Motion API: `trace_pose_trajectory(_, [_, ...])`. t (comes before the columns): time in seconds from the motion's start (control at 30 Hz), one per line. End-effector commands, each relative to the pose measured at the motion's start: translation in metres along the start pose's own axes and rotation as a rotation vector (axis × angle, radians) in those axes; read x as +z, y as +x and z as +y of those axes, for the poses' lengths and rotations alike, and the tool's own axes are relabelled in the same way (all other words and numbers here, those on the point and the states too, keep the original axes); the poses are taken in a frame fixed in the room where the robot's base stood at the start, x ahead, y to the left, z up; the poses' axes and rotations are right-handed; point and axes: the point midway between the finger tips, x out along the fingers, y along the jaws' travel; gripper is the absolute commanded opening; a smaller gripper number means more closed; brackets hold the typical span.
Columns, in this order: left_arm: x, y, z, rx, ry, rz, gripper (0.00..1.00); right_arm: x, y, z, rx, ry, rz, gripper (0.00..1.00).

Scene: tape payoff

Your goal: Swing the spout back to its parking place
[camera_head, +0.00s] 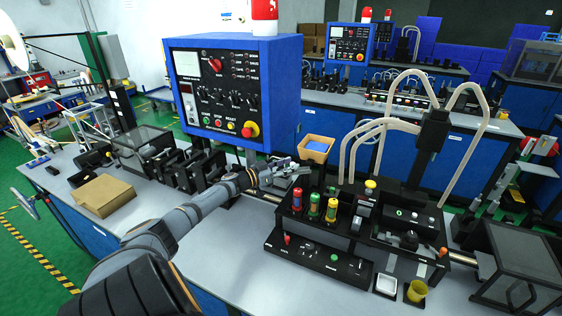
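My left arm reaches in from the bottom left. Its gripper (286,174) is small in the picture, beside the left end of the black machine (343,228) and below the blue control box. I cannot tell whether its fingers are open or shut, or whether they touch anything. No part can be picked out with certainty as the spout. Curved off-white tubes (350,146) arch above the black machine, around a dark upright column (429,147); my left gripper is apart from them, to their left. The parking place cannot be identified. My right gripper is not in view.
A blue control box (232,95) stands behind my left gripper. An orange bin (316,146) is just right of it. Red, green and yellow cylinders (314,205) stand on the black machine. A cardboard box (103,195) lies left. The grey tabletop (235,245) is clear in front.

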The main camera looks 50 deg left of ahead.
Motion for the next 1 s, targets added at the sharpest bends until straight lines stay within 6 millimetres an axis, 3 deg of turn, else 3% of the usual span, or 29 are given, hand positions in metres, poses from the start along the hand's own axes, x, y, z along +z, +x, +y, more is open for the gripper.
trace_pose_trajectory(0.2, [0.003,-0.034,0.0,0.002,0.003,-0.011,0.4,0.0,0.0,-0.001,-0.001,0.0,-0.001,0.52])
trace_pose_trajectory(0.4, [0.002,-0.052,-0.001,0.001,0.003,-0.006,0.4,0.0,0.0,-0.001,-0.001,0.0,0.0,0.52])
trace_pose_trajectory(1.0, [0.001,-0.057,-0.002,-0.003,-0.001,-0.002,0.4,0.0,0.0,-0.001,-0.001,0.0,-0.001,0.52])
